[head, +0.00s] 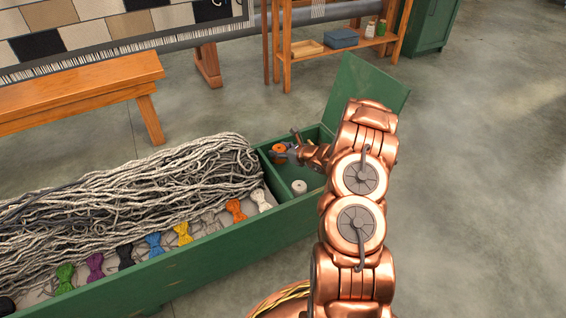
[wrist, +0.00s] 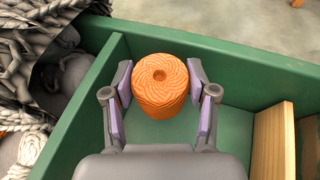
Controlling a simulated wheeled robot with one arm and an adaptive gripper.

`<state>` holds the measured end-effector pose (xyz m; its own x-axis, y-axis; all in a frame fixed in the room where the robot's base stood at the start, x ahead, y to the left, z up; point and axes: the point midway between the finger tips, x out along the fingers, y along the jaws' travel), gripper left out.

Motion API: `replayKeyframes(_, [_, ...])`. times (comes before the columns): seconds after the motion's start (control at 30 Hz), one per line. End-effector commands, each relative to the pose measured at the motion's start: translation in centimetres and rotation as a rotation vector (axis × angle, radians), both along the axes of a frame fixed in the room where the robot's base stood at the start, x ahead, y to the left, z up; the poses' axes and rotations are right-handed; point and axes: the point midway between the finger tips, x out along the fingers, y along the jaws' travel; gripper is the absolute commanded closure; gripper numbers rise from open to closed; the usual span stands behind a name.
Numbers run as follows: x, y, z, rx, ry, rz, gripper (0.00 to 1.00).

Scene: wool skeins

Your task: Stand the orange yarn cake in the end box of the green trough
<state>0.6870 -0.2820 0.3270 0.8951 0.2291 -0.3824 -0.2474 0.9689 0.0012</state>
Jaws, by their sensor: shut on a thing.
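The orange yarn cake (wrist: 160,92) is upright between the purple-padded fingers of my gripper (wrist: 163,98) in the wrist view. My gripper is shut on it. In the head view the orange cake (head: 278,151) shows at the end box, with my gripper (head: 284,152) beside it. The green trough (head: 215,250) runs across the lower left, and its end box is at its right end, with its green floor (wrist: 235,128) visible below the cake. I cannot tell whether the cake's base touches that floor.
A white cake (head: 299,187) stands in the end box's near part. A wooden divider (wrist: 270,140) lies right of my gripper. Grey-white yarn (head: 130,190) and several coloured skeins, such as an orange one (head: 236,211), fill the main trough. A green lid (head: 366,90) stands open behind.

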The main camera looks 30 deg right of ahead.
Motion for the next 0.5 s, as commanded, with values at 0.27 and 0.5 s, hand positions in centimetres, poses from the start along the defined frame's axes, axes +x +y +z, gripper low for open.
replayKeyframes(0.27, [0.0,0.0,-2.5,0.000,-0.001,-0.001,0.77])
replayKeyframes(0.5, [0.0,0.0,-4.1,0.001,0.000,0.000,0.77])
